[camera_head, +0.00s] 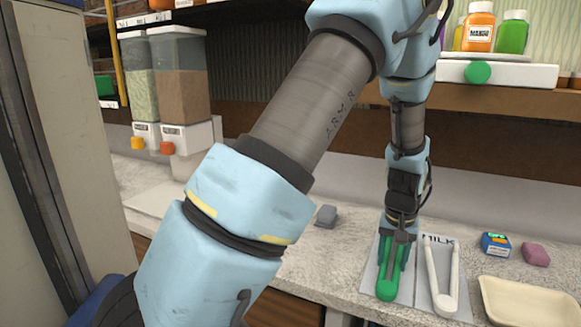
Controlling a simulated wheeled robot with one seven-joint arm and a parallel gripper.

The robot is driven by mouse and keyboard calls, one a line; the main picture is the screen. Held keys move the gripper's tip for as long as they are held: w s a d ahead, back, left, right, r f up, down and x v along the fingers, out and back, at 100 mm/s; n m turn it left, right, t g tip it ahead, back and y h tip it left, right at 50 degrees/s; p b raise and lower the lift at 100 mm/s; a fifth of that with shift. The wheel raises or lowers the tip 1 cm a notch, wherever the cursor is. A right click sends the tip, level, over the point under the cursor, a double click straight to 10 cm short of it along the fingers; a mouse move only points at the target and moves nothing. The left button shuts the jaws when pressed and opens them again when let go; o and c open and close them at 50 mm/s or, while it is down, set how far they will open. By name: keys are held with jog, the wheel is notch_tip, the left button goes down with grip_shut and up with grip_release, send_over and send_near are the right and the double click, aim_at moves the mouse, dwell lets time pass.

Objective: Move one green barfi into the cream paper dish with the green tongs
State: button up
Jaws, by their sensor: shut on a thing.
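The green tongs (387,288) are at the lower middle, over a pale grey mat, with their rounded end toward the front edge of the counter. My gripper (398,238) points down and is shut on the green tongs; I cannot tell whether they rest on the mat or are just above it. A cream dish (486,290), likely the paper dish, is partly in view at the lower right corner, to the right of my gripper, and looks empty where it shows. I see no green barfi in this view.
White tongs (443,303) lie on a mat marked MILK, close beside the green tongs. A blue box (495,244) and a pink block (536,254) stand behind the dish. A grey block (326,216) is left of my gripper. A shelf (530,103) overhangs the counter behind.

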jog(key=c, duration=0.4)
jog(key=shift+r+p, duration=3.65)
jog(key=shift+r, duration=2.35)
